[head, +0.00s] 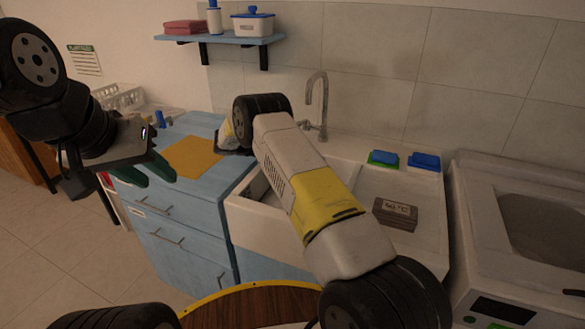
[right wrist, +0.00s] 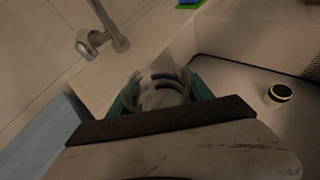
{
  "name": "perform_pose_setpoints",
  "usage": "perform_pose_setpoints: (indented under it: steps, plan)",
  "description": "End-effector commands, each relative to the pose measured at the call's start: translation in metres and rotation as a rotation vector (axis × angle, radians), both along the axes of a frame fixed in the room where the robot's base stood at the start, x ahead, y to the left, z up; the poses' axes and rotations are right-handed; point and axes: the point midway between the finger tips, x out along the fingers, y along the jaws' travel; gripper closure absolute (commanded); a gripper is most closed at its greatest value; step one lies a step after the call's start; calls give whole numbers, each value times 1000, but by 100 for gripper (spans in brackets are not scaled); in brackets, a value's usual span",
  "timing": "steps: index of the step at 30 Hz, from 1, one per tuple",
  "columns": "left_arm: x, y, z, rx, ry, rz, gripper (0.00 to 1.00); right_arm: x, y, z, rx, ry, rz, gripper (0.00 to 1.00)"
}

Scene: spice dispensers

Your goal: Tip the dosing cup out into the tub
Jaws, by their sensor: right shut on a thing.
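In the right wrist view, my right gripper (right wrist: 158,100) is shut on a clear cup (right wrist: 157,86), apparently the dosing cup, between its green fingertips. The cup's contents cannot be made out. In the head view my right arm reaches over the sink and hides its own gripper and the cup. My left gripper (head: 150,170) is open and empty, with green fingers, in front of the blue counter at the left. No open tub is clearly visible. A white container with a blue lid (head: 253,24) stands on the wall shelf.
A yellow mat (head: 192,157) lies on the counter.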

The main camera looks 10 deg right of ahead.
Motion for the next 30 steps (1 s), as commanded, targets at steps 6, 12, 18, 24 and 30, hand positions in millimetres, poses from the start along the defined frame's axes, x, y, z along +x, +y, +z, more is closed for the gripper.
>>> perform_pose_setpoints:
  steps: [6, 12, 18, 24, 30]
  plan:
    - [0, 0, 0, 0, 0, 0, 64, 5, 3, 4, -38, 74, 0, 89]
    - [0, 0, 0, 0, 0, 0, 64, 6, 3, 12, -46, 95, 0, 89]
    - [0, 0, 0, 0, 0, 0, 64, 6, 3, 34, -47, 94, 1, 89]
    - [0, 0, 0, 0, 0, 0, 64, 6, 3, 54, -47, 96, 0, 89]
    - [0, 0, 0, 0, 0, 0, 64, 1, 3, 56, -47, 98, 10, 89]
